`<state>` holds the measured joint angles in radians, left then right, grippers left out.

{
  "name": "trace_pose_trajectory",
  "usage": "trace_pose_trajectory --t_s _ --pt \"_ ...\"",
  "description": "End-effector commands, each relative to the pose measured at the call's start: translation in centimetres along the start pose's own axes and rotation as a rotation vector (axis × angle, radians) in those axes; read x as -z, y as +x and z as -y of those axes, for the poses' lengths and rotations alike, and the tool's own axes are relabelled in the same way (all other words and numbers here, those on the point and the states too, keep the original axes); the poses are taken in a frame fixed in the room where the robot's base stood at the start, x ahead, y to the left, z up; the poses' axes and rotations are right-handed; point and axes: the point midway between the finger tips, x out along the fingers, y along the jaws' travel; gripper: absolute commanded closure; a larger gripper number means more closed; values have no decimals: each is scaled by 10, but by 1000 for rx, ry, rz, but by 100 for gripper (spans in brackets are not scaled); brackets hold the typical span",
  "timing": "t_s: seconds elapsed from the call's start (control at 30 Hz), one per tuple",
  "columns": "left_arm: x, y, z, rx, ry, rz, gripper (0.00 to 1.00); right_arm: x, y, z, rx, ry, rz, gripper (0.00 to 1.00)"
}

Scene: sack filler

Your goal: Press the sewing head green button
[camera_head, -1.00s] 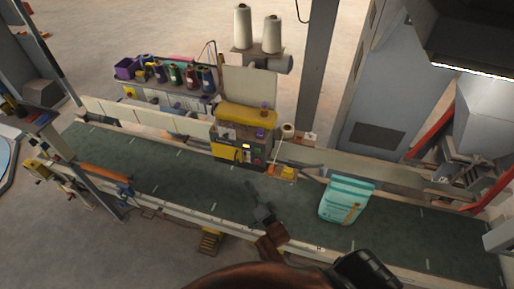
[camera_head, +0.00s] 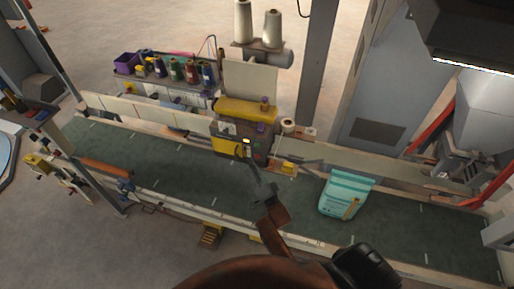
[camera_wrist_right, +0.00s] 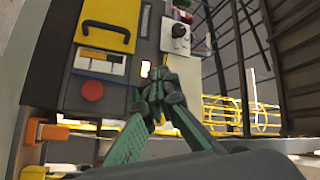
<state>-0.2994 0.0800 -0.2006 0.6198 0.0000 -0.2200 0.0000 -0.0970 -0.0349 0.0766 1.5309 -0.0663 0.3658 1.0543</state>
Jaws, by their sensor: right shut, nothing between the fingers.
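The sewing head (camera_head: 243,112) has a yellow top and a dark front panel, and stands at the far side of the conveyor. In the right wrist view its panel shows a round red button (camera_wrist_right: 92,91) and a yellow part (camera_wrist_right: 108,22). I cannot make out the green button; my fingers cover part of the panel. My right gripper (camera_head: 250,160) is shut and empty, its tips in front of the panel's lower part. In the right wrist view its green fingers (camera_wrist_right: 157,82) meet right of the red button; I cannot tell whether they touch the panel. My left gripper is not in view.
A teal sack (camera_head: 345,193) stands on the dark green conveyor belt (camera_head: 420,235), right of my gripper. Two white thread cones (camera_head: 258,27) stand above the sewing head. A grey post (camera_head: 318,70) rises behind it, and several coloured spools (camera_head: 175,70) are at the left.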

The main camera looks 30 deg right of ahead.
Motion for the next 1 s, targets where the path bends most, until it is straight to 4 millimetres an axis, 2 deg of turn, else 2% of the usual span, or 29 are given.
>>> trace_pose_trajectory --t_s 0.2,0.4,0.63,1.0 --pt "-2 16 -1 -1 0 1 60 15 22 -18 1 -3 0 100" --pt "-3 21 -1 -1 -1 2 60 26 36 -27 1 -1 0 100" --pt "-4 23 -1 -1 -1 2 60 31 42 -31 0 -1 -1 100" --pt "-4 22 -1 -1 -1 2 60 31 42 -31 0 0 -1 100"
